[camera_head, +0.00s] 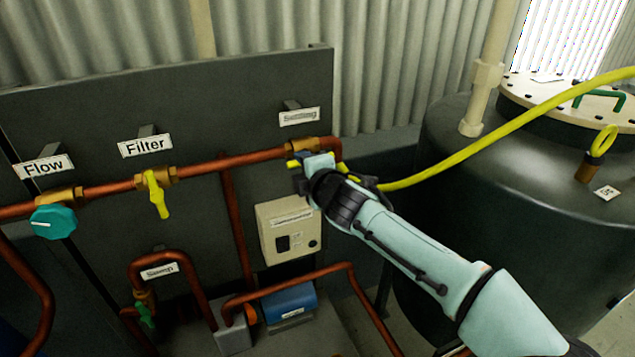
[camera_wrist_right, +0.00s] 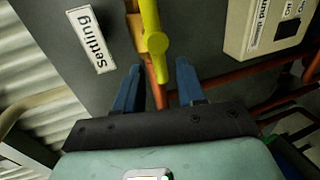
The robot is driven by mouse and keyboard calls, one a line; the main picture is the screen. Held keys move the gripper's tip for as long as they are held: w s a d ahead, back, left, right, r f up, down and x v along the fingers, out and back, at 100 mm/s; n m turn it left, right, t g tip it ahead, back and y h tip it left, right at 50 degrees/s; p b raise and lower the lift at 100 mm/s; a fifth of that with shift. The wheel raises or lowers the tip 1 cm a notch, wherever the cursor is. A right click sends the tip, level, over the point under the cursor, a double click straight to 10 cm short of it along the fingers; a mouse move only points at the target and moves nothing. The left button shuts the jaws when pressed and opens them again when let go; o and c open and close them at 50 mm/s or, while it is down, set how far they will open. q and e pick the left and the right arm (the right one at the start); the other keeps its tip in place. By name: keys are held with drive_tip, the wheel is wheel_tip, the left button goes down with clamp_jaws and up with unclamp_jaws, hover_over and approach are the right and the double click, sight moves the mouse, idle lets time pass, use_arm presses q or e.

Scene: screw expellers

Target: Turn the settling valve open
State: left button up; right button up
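In the head view only a small yellow bit of the handle (camera_head: 293,164) shows at the right end of the copper pipe, under the "Settling" label (camera_head: 299,117). My right gripper (camera_head: 304,170) is at this valve and hides most of it. In the right wrist view its blue fingers (camera_wrist_right: 158,68) are open, one on each side of the handle's end, with gaps visible. My left gripper is not in view.
The yellow filter valve (camera_head: 157,195) and teal flow knob (camera_head: 54,221) are to the left along the pipe. A beige switch box (camera_head: 289,229) sits just below my gripper. A dark tank (camera_head: 510,190) and yellow hose (camera_head: 440,168) are at right.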

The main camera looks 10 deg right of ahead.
drive_tip(key=b+v, duration=0.1)
drive_tip(key=v, duration=0.8)
drive_tip(key=shift+s, duration=0.25)
